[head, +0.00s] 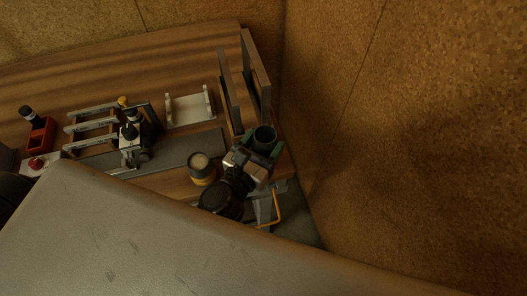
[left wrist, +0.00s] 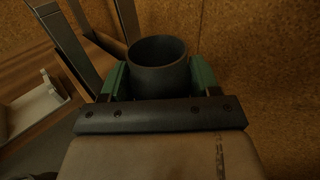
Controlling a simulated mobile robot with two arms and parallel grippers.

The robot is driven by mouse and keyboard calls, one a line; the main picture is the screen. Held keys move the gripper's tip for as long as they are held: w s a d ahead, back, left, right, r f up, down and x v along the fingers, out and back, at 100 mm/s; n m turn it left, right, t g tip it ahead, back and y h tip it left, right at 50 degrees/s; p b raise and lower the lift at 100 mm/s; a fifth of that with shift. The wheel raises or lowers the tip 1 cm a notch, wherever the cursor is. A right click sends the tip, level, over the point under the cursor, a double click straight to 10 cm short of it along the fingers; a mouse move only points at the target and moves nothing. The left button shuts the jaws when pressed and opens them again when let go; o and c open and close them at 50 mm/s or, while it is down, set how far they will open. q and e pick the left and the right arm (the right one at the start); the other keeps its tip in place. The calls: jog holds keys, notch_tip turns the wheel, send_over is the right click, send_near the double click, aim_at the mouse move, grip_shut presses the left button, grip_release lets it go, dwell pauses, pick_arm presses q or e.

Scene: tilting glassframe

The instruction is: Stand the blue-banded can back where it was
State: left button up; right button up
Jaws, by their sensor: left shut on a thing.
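My left gripper (head: 262,143) is at the right end of the wooden bench (head: 185,68). Its green fingers are shut on a dark, open-topped cylinder (head: 265,133). In the left wrist view the cylinder (left wrist: 158,65) sits upright between the fingers (left wrist: 158,83), its rim toward the camera. I see no blue band on it; its lower side is hidden by the gripper. A can with a pale top and yellow band (head: 202,169) stands left of the gripper, apart from it. My right gripper is not in view.
Tall upright panels (head: 257,80) stand just behind the held cylinder. A white cradle (head: 190,107), a grey rack (head: 92,127) and a red holder (head: 41,134) stand to the left. A brown wall (head: 400,120) closes the right side. A grey strip (head: 180,150) is partly bare.

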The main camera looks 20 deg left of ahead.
aim_at(263, 154)
pick_arm(q)
notch_tip(263, 154, down, 4)
jog(key=b, duration=0.2)
jog(key=shift+a+b, duration=0.1)
jog(key=shift+b, duration=0.2)
jog(key=shift+f, duration=0.1)
jog(key=o, duration=0.8)
jog(key=shift+c, duration=0.2)
jog(key=s+a+b, duration=0.2)
jog(key=s+b, duration=0.4)
jog(key=s, duration=0.6)
jog(key=shift+a+b, duration=0.15)
jog(key=shift+b, duration=0.2)
